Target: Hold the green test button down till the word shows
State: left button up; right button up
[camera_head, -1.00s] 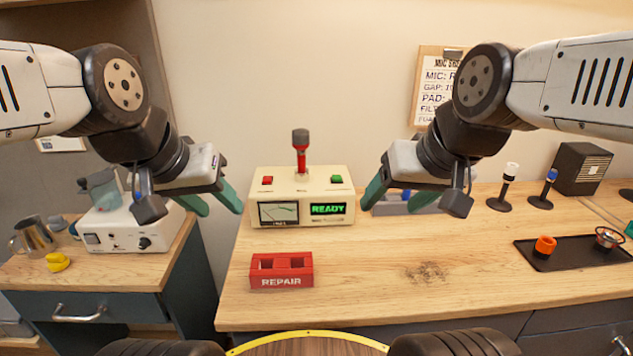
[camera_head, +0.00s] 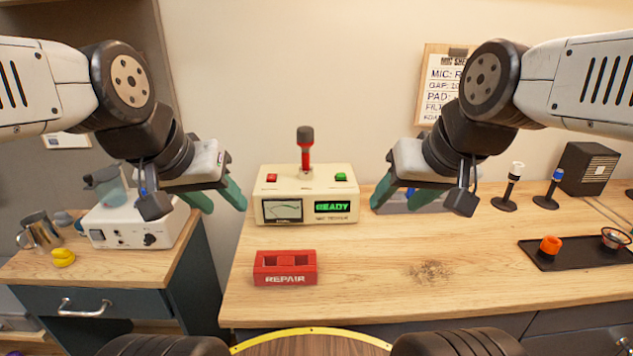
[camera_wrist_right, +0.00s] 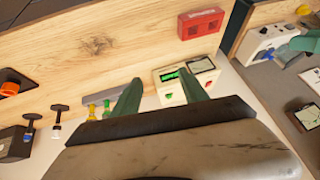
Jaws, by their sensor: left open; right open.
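The cream tester box (camera_head: 308,178) stands at the back of the wooden bench, with a microphone (camera_head: 305,148) upright in its top. The green test button (camera_head: 341,177) is on the right of its top and a red button (camera_head: 272,178) on the left. Its display (camera_head: 332,206) reads READY in green, beside a needle meter (camera_head: 282,210). My left gripper (camera_head: 224,198) is open and empty, left of the box. My right gripper (camera_head: 392,198) is open and empty, right of the box; its fingers (camera_wrist_right: 160,94) also show in the right wrist view. Neither touches the green button.
A red REPAIR block (camera_head: 285,280) sits at the bench front. A black tray (camera_head: 575,260) with an orange part (camera_head: 550,244) lies at right, with microphone stands behind. A grey rack is partly hidden behind my right gripper. The bench's middle is clear.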

grip_shut()
dwell(1.4)
